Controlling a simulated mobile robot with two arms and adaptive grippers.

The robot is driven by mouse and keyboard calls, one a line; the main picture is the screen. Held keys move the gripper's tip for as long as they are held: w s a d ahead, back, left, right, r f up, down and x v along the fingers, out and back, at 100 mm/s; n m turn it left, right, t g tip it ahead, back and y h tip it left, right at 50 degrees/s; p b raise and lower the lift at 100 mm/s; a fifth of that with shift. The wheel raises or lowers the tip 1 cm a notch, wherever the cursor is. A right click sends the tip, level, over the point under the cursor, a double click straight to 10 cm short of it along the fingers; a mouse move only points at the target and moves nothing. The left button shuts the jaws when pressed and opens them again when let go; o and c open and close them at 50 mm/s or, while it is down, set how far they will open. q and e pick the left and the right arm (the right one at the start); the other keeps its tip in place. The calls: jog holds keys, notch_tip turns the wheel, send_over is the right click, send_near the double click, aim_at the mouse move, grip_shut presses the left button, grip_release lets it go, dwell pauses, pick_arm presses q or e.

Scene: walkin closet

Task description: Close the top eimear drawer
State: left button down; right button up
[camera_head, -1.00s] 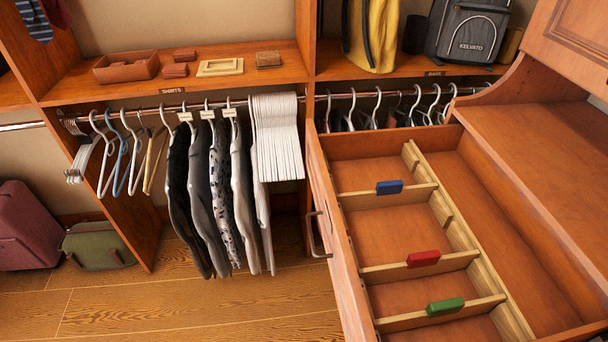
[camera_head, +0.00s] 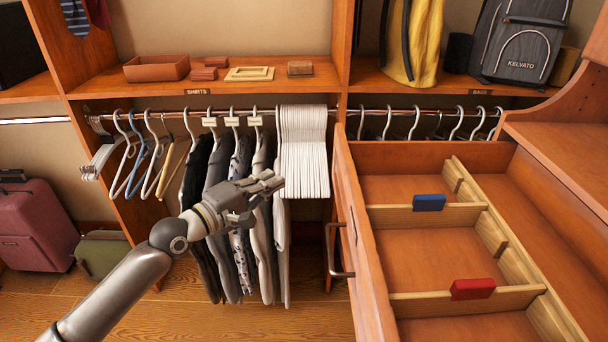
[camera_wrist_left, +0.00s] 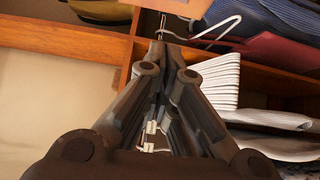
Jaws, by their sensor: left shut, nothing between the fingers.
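The top drawer (camera_head: 365,240) is pulled out at the right of the head view. Its front panel faces left and carries a metal handle (camera_head: 338,252). Wooden dividers inside hold a blue block (camera_head: 429,202) and a red block (camera_head: 473,289). My left gripper (camera_head: 278,182) is shut and empty, left of the drawer front and apart from it, in front of the hanging clothes. In the left wrist view my left gripper's fingers (camera_wrist_left: 172,52) meet with nothing between them. My right gripper is out of view.
Hanging shirts (camera_head: 238,215) and white hangers (camera_head: 304,150) are behind my left gripper. A shelf (camera_head: 215,82) with small boxes runs above the rail. A red suitcase (camera_head: 35,225) and a green bag (camera_head: 101,255) stand at the left. Bare floor (camera_head: 255,322) lies left of the drawer.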

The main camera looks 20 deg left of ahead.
pick_arm(q)
jog(key=s+d+p+x, duration=0.1)
jog(key=d+p+x, duration=0.1)
jog(key=x, duration=1)
jog(key=shift+w+d, duration=0.15)
jog(key=shift+d, duration=0.2)
